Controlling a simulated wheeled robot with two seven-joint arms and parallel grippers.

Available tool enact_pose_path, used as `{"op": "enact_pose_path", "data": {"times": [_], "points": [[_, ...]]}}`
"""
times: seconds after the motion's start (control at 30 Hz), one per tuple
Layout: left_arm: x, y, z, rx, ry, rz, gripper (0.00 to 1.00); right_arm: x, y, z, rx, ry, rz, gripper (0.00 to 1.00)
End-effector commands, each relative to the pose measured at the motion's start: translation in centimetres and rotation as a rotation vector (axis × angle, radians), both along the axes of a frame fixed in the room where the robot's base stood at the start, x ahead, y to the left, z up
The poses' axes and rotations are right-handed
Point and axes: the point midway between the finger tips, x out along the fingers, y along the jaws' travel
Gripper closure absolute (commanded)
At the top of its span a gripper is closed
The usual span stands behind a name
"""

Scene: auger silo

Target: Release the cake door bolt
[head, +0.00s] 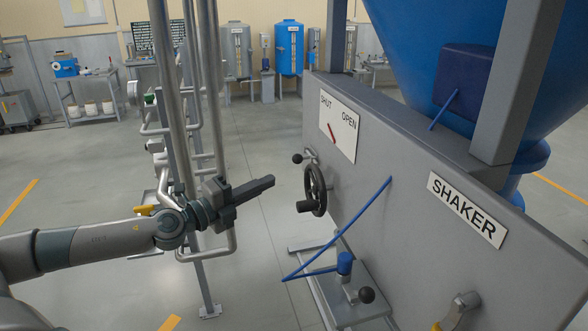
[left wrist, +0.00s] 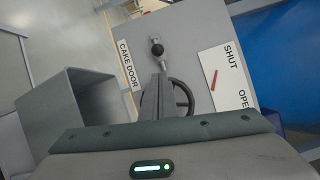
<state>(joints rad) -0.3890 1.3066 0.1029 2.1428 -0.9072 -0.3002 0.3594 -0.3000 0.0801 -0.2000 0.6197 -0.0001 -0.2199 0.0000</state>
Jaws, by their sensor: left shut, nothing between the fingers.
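The cake door bolt is a short metal pin with a black ball knob (head: 297,158) on the left edge of the grey panel. In the left wrist view the knob (left wrist: 156,50) sits beside the CAKE DOOR sign (left wrist: 129,63), just beyond my fingers. My left gripper (head: 270,182) is shut and empty, pointing right toward the panel. It is apart from the bolt in the head view, a little lower and to its left. A dark handwheel (head: 316,190) is right below the bolt; my fingers partly hide it in the wrist view. My right gripper is not in view.
A SHUT/OPEN plate (head: 338,124) with a red pointer is above the handwheel. A blue rod (head: 340,233) slants across the panel's front. Vertical steel pipes (head: 172,100) stand behind my left wrist. A SHAKER sign (head: 467,208) is farther right. A grey square duct (left wrist: 65,110) is left in the wrist view.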

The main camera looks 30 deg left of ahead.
Motion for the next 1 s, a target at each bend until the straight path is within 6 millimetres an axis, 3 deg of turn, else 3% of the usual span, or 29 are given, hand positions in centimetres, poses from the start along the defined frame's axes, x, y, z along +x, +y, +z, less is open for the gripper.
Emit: {"op": "enact_pose_path", "data": {"times": [0.37,1.0], "points": [[0.7,-0.1,0.2,-0.003,-0.002,0.001,1.0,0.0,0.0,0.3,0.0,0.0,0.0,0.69],[3.6,-0.8,0.5,-0.005,-0.002,0.003,1.0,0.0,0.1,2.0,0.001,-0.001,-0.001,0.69]]}}
